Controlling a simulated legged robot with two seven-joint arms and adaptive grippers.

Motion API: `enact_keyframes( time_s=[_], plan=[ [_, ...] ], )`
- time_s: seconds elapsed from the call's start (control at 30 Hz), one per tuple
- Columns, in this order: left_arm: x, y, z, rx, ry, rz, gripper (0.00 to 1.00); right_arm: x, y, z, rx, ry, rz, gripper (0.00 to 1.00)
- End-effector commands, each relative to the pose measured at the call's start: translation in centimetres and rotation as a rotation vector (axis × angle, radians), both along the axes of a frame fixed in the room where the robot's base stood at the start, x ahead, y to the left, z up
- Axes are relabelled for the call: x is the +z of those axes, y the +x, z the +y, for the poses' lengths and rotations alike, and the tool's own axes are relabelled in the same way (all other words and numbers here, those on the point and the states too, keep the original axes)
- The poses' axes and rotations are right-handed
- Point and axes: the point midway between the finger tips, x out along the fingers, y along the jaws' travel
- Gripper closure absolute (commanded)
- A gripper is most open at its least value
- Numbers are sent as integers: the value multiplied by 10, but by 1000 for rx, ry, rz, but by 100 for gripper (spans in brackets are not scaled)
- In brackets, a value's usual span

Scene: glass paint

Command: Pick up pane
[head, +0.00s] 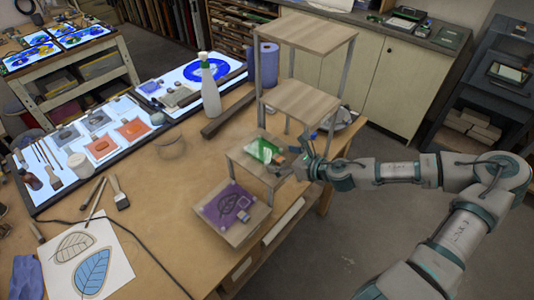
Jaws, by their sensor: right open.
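A green and white pane (263,150) lies on a low wooden tier of a stepped stand. A purple pane (226,206) with a dark leaf design lies on the lowest tier (234,233), with a small pale block on its right part. My right gripper (291,168) comes in from the right and is open at the right edge of the green pane's tier. Its fingers are small here, and I cannot tell whether they touch the green pane or the small brownish piece beside it. My left gripper is not in view.
Two higher wooden tiers (310,32) on thin metal posts stand just behind my right gripper. A lit panel (100,140) holds paints and brushes. The front middle of the table (160,215) is mostly clear.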

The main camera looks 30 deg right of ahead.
Motion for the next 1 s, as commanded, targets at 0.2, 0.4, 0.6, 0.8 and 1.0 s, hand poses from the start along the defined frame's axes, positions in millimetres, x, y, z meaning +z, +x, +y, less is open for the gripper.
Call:
enact_keyframes(
  time_s=[0.2, 0.4, 0.6, 0.8, 1.0],
  plan=[
    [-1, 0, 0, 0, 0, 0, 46, -1, 3, 1, 1, 1, -1, 0],
    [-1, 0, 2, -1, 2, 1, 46, -1, 3, -1, 1, 3, -1, 20],
    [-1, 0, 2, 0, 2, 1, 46, -2, 3, -1, 1, 3, 0, 54],
    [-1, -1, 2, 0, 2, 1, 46, -2, 3, 0, 1, 2, 2, 82],
    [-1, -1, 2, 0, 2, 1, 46, -2, 3, 1, 1, 1, 2, 83]
  ],
)
